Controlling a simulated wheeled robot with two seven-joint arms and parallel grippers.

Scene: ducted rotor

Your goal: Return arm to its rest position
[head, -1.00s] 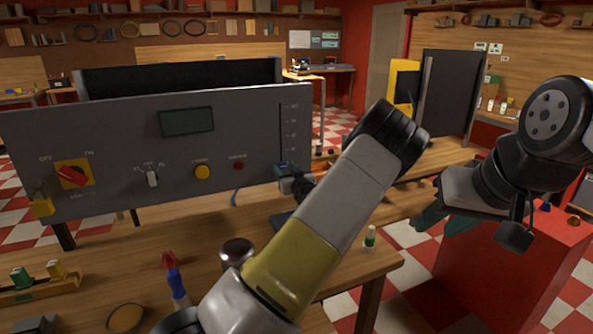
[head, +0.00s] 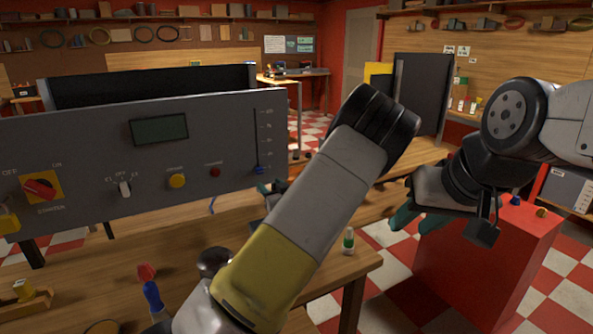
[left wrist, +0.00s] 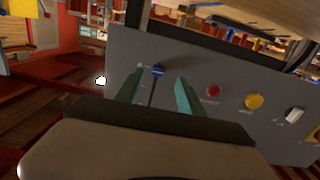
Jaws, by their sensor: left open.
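My left gripper (head: 270,188) is mostly hidden behind my own left arm in the head view, at the lower right edge of the grey control panel (head: 90,150). The left wrist view shows its two teal fingers apart, with nothing held between them. The panel's blue slider knob (left wrist: 158,69) shows beyond and between the fingertips; contact cannot be told. In the head view the knob (head: 261,169) sits at the low end of its slot. My right gripper (head: 418,218) hangs at the right, its teal fingers apart and empty.
The panel also carries a red rotary switch (head: 39,188), a yellow button (head: 177,181) and a red button (head: 215,172). A red cabinet (head: 480,270) stands below my right gripper.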

